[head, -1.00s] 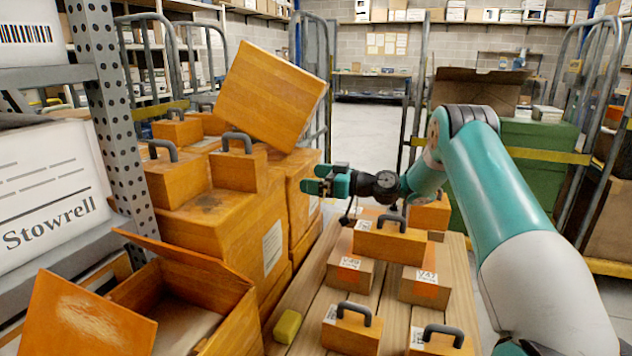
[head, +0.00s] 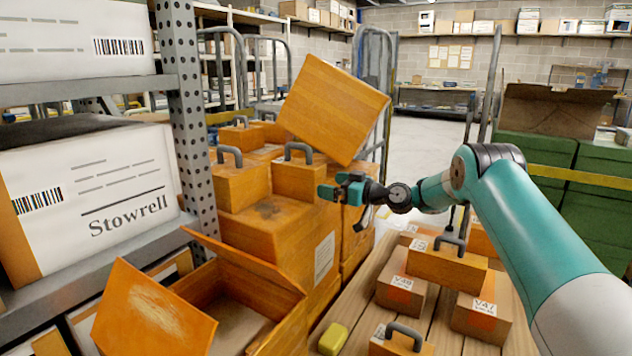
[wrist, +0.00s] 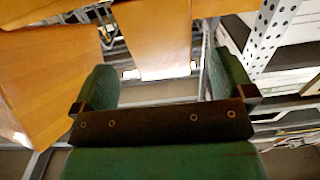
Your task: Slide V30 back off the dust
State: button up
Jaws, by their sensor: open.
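No label reading V30 is legible. A dark dusty patch (head: 268,210) lies on top of a large orange box (head: 285,240) in the head view. Two small orange handled boxes stand at its back edge: one on the left (head: 240,187) and one on the right (head: 298,180). I cannot tell if either is V30. My gripper (head: 338,187) is open and empty, just right of the right handled box in the picture; contact cannot be told. In the wrist view my gripper (wrist: 162,88) has its green fingers apart, with an orange surface (wrist: 155,35) beyond them.
A large tilted orange box (head: 332,108) leans above my gripper. An open orange carton (head: 240,300) stands in front. Labelled boxes, one reading V47 (head: 480,318), and a yellow block (head: 333,338) sit on a wooden deck. A perforated rack post (head: 192,120) stands left.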

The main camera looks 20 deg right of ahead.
aim_at(323, 181)
jog(key=x, duration=0.6)
jog(key=shift+w+a, duration=0.1)
jog(key=c, duration=1.2)
jog(key=shift+d+b, duration=0.6)
jog(key=shift+d, duration=0.15)
jog(key=o, duration=1.2)
jog(key=v, duration=1.7)
